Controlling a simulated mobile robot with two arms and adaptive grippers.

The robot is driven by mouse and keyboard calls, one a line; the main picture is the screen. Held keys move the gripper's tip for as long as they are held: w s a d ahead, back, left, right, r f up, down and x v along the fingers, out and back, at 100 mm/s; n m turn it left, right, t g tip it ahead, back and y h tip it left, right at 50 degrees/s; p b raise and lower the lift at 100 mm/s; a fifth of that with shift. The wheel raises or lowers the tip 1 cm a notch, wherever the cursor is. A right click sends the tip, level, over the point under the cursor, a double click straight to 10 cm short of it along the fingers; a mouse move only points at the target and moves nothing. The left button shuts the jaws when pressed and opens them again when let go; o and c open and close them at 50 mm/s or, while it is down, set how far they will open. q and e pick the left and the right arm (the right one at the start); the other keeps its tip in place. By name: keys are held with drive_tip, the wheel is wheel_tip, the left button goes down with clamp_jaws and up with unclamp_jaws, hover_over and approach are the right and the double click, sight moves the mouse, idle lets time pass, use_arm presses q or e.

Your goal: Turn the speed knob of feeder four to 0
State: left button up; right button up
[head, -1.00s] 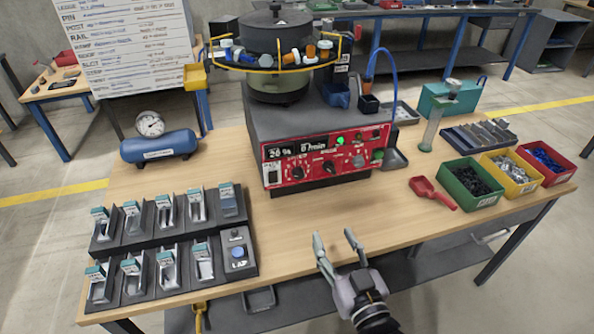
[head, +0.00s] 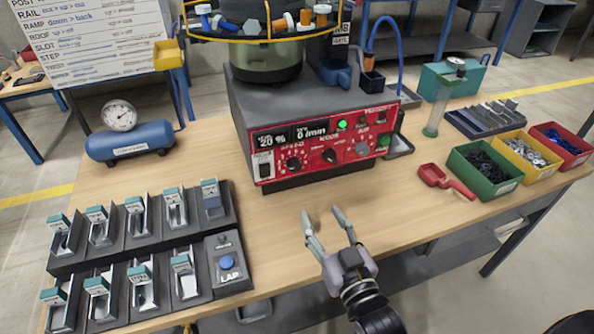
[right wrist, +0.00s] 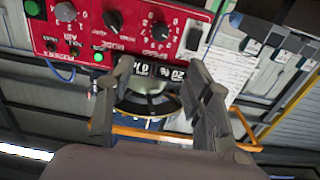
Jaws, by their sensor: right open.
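The feeder's red control panel (head: 325,145) faces me in the head view, with a display reading 20 % above the speed knob (head: 293,163). The speed knob is black with a scale around it and is the leftmost of the panel's knobs. In the upside-down right wrist view the same speed knob (right wrist: 160,32) shows beyond the fingers. My right gripper (head: 321,213) is open and empty over the table, in front of and apart from the panel. Its fingers (right wrist: 150,72) stand apart in the wrist view. My left gripper is not in view.
A mode knob (head: 329,156), an air knob (head: 363,149) and a lit green lamp (head: 343,125) share the panel. Slotted black racks (head: 140,245) stand at left; a red scoop (head: 445,180) and a green bin (head: 487,170) at right. The tabletop before the panel is clear.

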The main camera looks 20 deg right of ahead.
sight(296, 167)
drive_tip(key=w, duration=1.5)
drive_tip(key=shift+w+a+p, duration=0.25)
drive_tip(key=shift+p, duration=0.15)
drive_tip(key=shift+c, duration=0.6)
clamp_jaws()
